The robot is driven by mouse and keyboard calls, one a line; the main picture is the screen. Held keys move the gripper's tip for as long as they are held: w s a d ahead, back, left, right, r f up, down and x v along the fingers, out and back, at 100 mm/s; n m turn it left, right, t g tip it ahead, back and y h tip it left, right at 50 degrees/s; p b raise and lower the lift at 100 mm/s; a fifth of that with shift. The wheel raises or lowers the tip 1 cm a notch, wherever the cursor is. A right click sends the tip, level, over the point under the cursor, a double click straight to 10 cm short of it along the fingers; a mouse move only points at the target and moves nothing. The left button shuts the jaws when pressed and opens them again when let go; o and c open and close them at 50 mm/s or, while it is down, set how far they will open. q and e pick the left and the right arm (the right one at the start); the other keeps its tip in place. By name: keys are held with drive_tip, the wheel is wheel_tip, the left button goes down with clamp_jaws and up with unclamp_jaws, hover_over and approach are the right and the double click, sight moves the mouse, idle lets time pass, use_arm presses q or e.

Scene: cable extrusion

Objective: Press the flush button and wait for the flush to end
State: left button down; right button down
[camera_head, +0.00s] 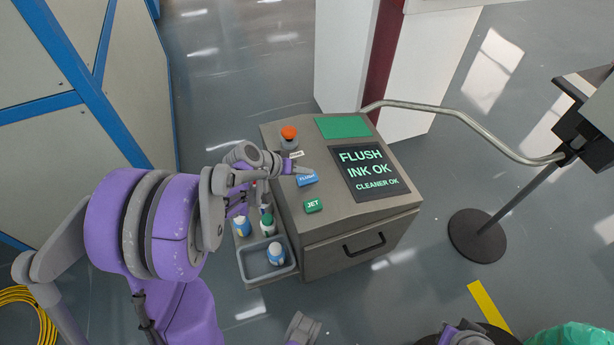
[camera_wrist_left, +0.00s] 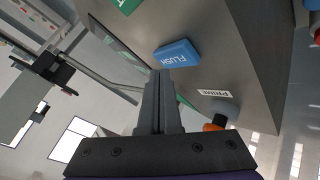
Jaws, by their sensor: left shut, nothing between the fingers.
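The blue flush button (camera_head: 307,180) is on the sloped top of a grey console (camera_head: 350,215), and it also shows in the left wrist view (camera_wrist_left: 177,53). My left gripper (camera_head: 304,170) is shut and empty, with its fingertips at the button's edge. In the left wrist view the shut fingers (camera_wrist_left: 160,78) point at the button's near side. I cannot tell whether they touch it or whether it is pressed in. The console's dark screen (camera_head: 369,172) reads FLUSH, INK OK, CLEANER OK.
A green JET button (camera_head: 313,206) and an orange-topped knob (camera_head: 289,133) flank the flush button. A metal pipe (camera_head: 470,130) runs right to a black stand (camera_head: 477,236). Blue-framed panels (camera_head: 120,80) stand left.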

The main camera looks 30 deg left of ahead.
sight(304, 180)
use_arm(q)
drive_tip(key=shift+r+p, duration=1.9)
drive_tip(key=shift+r, duration=0.65)
drive_tip(key=shift+f, duration=0.1)
drive_tip(key=s+d+r+m+g+y+p, duration=0.1)
drive_tip(key=s+d+r, duration=0.4)
drive_tip(key=s, duration=0.5)
drive_tip(key=s+d+r+m+g+y+p, duration=0.1)
drive_tip(key=s+d+r+p, duration=0.4)
drive_tip(key=s, duration=0.5)
wheel_tip(304, 180, up, 2)
drive_tip(key=shift+d+r+m+g+y+p, duration=0.1)
drive_tip(key=shift+d+m+g+y+p, duration=0.2)
drive_tip(key=shift+m+y+p, duration=0.65)
drive_tip(key=shift+n+y, duration=0.25)
drive_tip(key=shift+n, duration=0.1)
